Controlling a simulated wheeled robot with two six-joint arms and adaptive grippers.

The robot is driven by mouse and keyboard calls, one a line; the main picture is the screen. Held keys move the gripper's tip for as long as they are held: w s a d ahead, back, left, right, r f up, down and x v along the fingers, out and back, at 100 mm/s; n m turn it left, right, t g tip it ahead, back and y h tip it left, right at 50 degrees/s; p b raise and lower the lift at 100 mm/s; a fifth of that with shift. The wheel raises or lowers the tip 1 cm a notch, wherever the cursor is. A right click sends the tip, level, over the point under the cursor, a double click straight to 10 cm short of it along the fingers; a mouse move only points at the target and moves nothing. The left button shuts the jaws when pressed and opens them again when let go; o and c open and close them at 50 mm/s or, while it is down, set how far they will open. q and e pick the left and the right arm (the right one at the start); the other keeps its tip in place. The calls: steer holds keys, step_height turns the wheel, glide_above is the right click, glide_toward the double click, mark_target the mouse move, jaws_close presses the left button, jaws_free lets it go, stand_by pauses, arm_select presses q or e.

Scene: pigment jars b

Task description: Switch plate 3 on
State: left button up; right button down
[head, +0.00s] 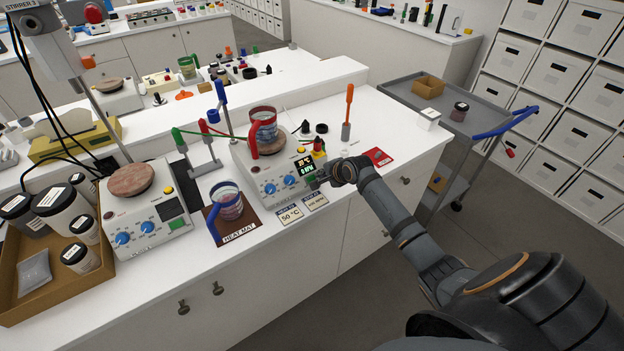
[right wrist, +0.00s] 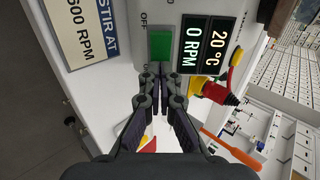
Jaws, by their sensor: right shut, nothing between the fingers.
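The hotplate stirrer (head: 247,172) in the middle of the bench has two blue knobs and a lit display (head: 306,166). In the right wrist view the display (right wrist: 207,44) reads 20 °C and 0 RPM. Beside it is a green rocker switch (right wrist: 160,46) with OFF lettering near it. I see no number 3 on this plate. My right gripper (head: 320,181) is at the plate's front right corner, shut and empty. In the wrist view its fingertips (right wrist: 160,76) point at the switch, close to its near edge; contact is unclear. My left gripper is out of view.
A glass vessel (head: 264,128) with a red rim stands on the plate. A beaker (head: 227,203) is on the heat mat. Cards reading 50 °C (head: 290,215) and STIR AT 600 RPM (right wrist: 93,38) lie in front. A second stirrer (head: 146,226) stands left. A red card (head: 377,156) lies right.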

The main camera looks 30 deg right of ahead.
steer(key=p+v, duration=0.4)
steer(key=p, duration=0.2)
steer(key=v, duration=1.2)
stand_by(0.4)
